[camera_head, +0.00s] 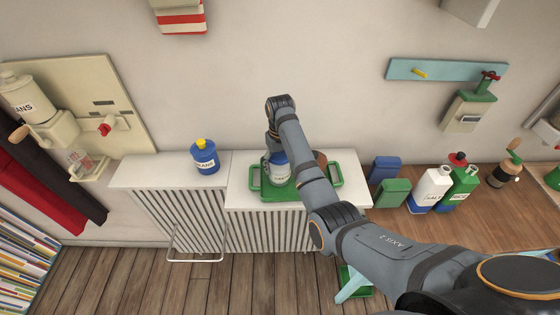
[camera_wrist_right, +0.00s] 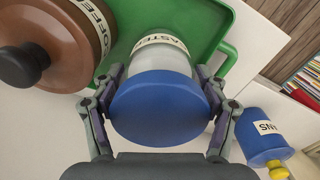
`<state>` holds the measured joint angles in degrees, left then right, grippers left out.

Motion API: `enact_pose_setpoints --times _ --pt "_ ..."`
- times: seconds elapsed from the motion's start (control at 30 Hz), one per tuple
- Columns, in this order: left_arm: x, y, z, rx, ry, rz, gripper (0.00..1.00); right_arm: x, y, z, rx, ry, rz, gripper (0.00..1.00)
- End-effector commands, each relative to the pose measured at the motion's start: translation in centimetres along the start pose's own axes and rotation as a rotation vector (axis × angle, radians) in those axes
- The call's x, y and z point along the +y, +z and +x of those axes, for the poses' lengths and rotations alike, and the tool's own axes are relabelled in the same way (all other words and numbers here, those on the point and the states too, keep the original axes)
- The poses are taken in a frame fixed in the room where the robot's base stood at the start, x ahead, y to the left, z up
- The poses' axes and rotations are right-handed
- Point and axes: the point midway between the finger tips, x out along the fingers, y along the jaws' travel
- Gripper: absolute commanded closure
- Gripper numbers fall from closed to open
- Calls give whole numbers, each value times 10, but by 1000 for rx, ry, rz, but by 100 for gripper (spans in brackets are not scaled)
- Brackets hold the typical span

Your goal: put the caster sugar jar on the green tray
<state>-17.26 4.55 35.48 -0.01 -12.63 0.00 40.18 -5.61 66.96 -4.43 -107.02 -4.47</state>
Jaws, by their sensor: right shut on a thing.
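The caster sugar jar (camera_wrist_right: 165,58) has a blue lid, a pale body and a label of which only part reads in the right wrist view. My right gripper (camera_wrist_right: 158,88) is shut on it, one finger on each side. In the head view the jar (camera_head: 280,172) is upright over the green tray (camera_head: 274,194), below my right gripper (camera_head: 273,142). I cannot tell whether its base touches the tray. The tray lies on the white shelf top, partly hidden by my right arm. My left gripper is not in view.
A brown coffee jar (camera_wrist_right: 52,45) stands close beside the held jar, mostly behind my arm in the head view. A blue jar with a yellow knob (camera_head: 204,158) stands left of the tray on the white top (camera_head: 150,170). Several containers stand to the right.

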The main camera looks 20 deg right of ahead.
Motion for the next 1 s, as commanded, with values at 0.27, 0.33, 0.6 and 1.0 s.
enact_pose_setpoints --times 0.27,0.33,0.6,1.0 --pt "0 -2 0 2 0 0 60 0 -1 0 3 0 0 82" --pt "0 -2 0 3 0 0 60 0 -1 0 3 0 0 82" --pt "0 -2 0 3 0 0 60 0 -1 3 2 0 0 82" --pt "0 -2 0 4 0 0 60 0 0 4 1 0 0 0"
